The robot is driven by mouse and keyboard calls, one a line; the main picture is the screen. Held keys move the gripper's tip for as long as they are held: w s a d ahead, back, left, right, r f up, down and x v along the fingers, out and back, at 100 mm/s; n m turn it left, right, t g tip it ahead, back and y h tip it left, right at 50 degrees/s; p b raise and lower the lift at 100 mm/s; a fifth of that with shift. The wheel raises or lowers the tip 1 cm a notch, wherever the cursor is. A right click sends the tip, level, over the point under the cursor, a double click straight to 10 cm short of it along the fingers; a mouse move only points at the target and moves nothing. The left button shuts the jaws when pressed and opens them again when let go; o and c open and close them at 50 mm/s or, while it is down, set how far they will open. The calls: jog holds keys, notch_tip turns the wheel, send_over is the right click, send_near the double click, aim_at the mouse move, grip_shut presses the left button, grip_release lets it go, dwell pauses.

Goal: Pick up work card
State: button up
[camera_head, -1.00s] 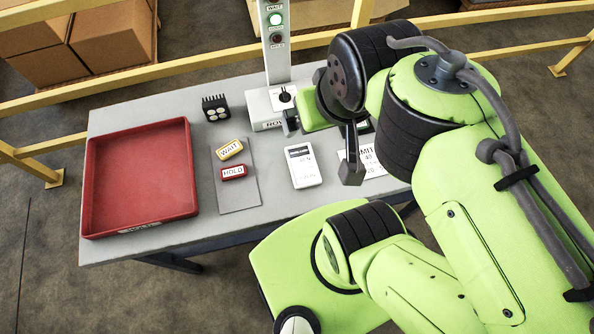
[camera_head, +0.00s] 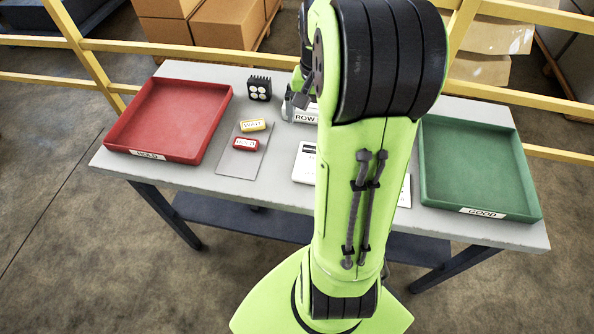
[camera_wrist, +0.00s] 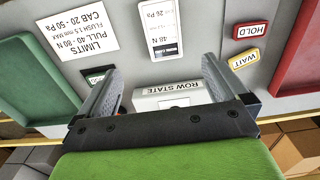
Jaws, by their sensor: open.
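The work card appears to be the white card with a dark header (camera_head: 304,163). It lies flat on the grey table, its right side hidden by my arm in the head view. In the wrist view the card (camera_wrist: 166,20) lies beyond the fingertips, at the top middle, with "48 N" and "26 Pa" on it. My gripper (camera_wrist: 158,76) is open and empty, its two fingers spread wide and apart from the card. In the head view my arm hides most of the gripper, near the ROW STATE base.
A red HOLD tray (camera_head: 165,150) stands left and a green GOOD tray (camera_head: 480,202) right. WAIT (camera_head: 253,125) and HOLD (camera_head: 245,144) tags lie on a grey mat. A black block (camera_head: 258,88) stands behind. The ROW STATE base (camera_wrist: 180,95) is near my fingers; the LIMITS sheet (camera_wrist: 77,33) lies flat.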

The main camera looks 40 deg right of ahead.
aim_at(310, 161)
jog(key=f+b, duration=0.1)
jog(key=f, duration=0.4)
jog(key=f+b, duration=0.2)
jog(key=f, duration=0.3)
jog(key=f+b, duration=0.2)
jog(key=f, duration=0.4)
jog(key=shift+w, duration=0.35)
jog(key=shift+r, duration=0.2)
jog(key=c, duration=1)
jog(key=shift+r, duration=0.1)
jog(key=shift+c, duration=0.2)
notch_tip(310, 161, up, 10)
jog(key=p, duration=0.3)
